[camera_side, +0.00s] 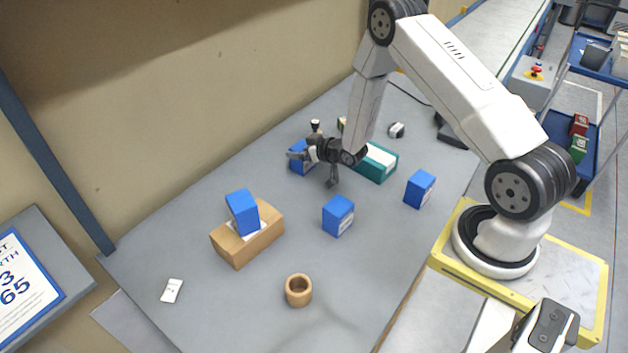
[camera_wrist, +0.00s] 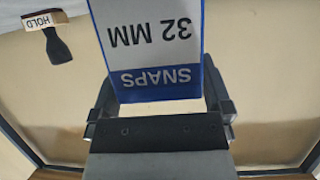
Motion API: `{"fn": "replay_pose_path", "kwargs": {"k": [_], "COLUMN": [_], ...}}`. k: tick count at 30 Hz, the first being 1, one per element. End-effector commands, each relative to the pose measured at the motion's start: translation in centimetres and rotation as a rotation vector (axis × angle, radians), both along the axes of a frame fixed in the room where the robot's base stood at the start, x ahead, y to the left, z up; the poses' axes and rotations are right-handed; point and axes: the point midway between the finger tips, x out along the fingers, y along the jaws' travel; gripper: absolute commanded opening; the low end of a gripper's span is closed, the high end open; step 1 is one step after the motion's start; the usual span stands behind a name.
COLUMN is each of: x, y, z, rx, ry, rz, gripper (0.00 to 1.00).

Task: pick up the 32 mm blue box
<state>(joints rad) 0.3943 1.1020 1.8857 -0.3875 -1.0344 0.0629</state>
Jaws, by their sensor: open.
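The 32 mm blue box (camera_wrist: 150,45) fills the upper middle of the wrist view, with "32 MM" and "SNAPS" upside down on its white and blue face. My gripper (camera_wrist: 158,88) is open, with one finger at each side of the box's near end; I cannot tell whether either touches it. In the side view my gripper (camera_side: 313,168) is low over the table's far part, pointing left. A blue box (camera_side: 299,159) stands at its fingers, partly hidden by them.
Other blue boxes stand at centre (camera_side: 338,216), at right (camera_side: 420,189) and tilted (camera_side: 242,211) on a cardboard box (camera_side: 233,250). A teal box (camera_side: 378,163) lies close behind my gripper. A wooden cup (camera_side: 298,290) and white card (camera_side: 171,290) are nearer. A HOLD-marked item (camera_wrist: 50,32) shows.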

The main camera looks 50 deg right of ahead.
Motion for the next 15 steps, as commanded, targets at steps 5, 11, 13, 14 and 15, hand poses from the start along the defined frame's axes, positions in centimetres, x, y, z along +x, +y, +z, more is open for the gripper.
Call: {"fn": "replay_pose_path", "kwargs": {"k": [5,11,13,14,15], "x": [-0.01,0.03,0.02,0.02,0.02], "y": [-0.01,-0.02,-0.02,-0.02,-0.02], "z": [0.01,0.06,0.07,0.07,0.07], "rx": [0.0,0.0,0.0,0.0,0.0], "ry": [0.0,-0.002,-0.002,-0.002,-0.002], "rz": [0.0,0.0,0.0,0.0,0.0], "gripper": [0.68,0.2,0.2,0.2,0.2]}}
